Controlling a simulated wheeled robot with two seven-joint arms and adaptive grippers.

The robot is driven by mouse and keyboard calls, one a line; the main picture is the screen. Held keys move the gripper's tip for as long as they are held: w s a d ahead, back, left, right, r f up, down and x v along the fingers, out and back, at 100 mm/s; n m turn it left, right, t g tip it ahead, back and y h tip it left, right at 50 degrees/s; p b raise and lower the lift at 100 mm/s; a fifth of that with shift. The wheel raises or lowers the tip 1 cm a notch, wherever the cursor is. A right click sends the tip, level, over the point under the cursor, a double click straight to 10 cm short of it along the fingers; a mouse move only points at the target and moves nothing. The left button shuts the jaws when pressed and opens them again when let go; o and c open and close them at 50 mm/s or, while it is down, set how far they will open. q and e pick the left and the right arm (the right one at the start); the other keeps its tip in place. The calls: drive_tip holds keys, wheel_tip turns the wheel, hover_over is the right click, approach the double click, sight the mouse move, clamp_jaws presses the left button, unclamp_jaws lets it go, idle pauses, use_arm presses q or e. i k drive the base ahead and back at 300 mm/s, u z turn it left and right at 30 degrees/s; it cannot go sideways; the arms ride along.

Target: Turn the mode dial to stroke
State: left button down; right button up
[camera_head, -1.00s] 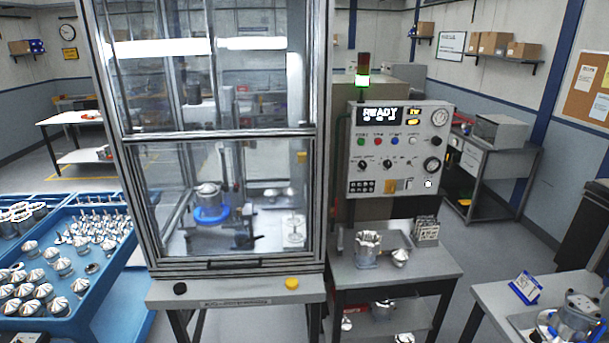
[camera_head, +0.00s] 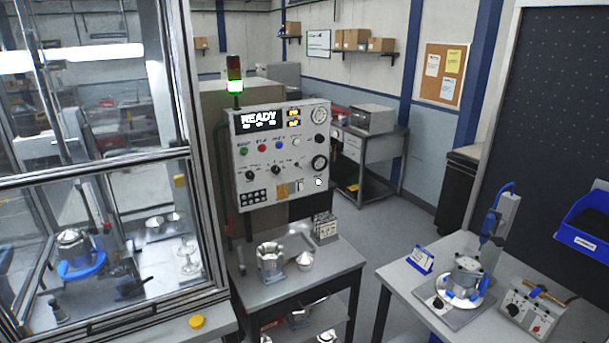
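The control panel (camera_head: 283,152) stands upright right of the glass-fronted machine, its display (camera_head: 259,118) reading READY. A row of coloured buttons runs below the display. Neither of my grippers shows in the view.
The glass-fronted machine (camera_head: 186,170) fills the left side. A bench (camera_head: 330,262) with metal housings stands below the panel. At right, a table (camera_head: 399,277) holds a fixture (camera_head: 468,277) and a small control box (camera_head: 532,308). Floor shows between bench and table.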

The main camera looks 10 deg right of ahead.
sight(250, 174)
drive_tip(key=z, duration=0.3)
drive_tip(key=i, duration=0.7)
drive_tip(key=u, duration=0.65)
drive_tip(key=i, duration=0.55)
drive_tip(key=u, duration=0.65)
